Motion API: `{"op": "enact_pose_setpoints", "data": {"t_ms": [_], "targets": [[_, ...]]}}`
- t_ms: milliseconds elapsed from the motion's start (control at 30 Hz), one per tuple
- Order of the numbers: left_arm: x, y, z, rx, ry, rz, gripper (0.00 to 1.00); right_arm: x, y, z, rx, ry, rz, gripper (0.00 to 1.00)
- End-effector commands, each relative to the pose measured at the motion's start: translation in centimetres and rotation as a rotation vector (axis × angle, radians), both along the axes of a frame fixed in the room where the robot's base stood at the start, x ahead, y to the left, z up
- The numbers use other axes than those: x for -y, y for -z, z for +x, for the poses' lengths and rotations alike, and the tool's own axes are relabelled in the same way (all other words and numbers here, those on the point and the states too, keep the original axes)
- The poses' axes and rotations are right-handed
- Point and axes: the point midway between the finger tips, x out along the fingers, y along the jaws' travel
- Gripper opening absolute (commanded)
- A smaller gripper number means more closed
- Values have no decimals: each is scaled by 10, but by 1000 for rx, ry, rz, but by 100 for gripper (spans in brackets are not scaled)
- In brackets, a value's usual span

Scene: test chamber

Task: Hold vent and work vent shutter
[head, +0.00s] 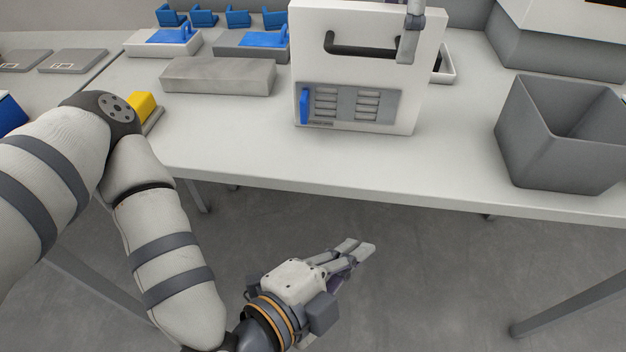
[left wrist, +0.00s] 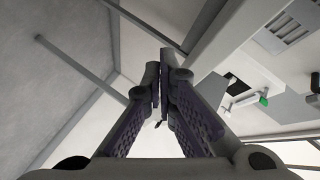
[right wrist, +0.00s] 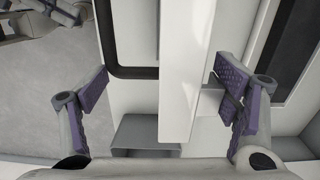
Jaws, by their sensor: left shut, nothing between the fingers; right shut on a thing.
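The vent (head: 430,90) is an upright white panel on the table, with a black handle (head: 362,48) on its upper front. Low on its front is a grey slatted shutter (head: 345,103) with a blue tab (head: 305,105) at its left end. My right gripper (head: 410,40) is at the vent's top right, one finger in front. In the right wrist view its fingers stand wide apart on either side of the white vent (right wrist: 181,70). My left gripper (head: 358,250) is shut and empty, in front of the table edge and below the vent; its fingertips meet in the left wrist view (left wrist: 160,85).
A grey open bin (head: 545,150) stands right of the vent. A grey block (head: 218,76) lies to the left, with blue-topped trays (head: 165,42) behind. A yellow piece (head: 142,106) is by my left arm. The table's front strip (head: 300,165) is clear.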

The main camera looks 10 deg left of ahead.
Motion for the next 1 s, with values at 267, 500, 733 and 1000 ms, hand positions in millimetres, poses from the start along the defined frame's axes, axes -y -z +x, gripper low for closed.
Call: {"op": "enact_pose_setpoints", "data": {"t_ms": [267, 500, 733, 1000], "targets": [[-8, 58, -41, -373, 0, -89, 0, 0, 0, 0, 1, 1, 0, 55], [-28, 99, -75, -673, -83, -128, 0, 0, 0, 0, 1, 1, 0, 55], [-41, 116, -91, -809, -150, -141, 0, 0, 0, 0, 2, 1, 0, 55], [-42, 117, -92, -820, -157, -143, 0, 0, -1, 0, 2, 1, 0, 54]]}}
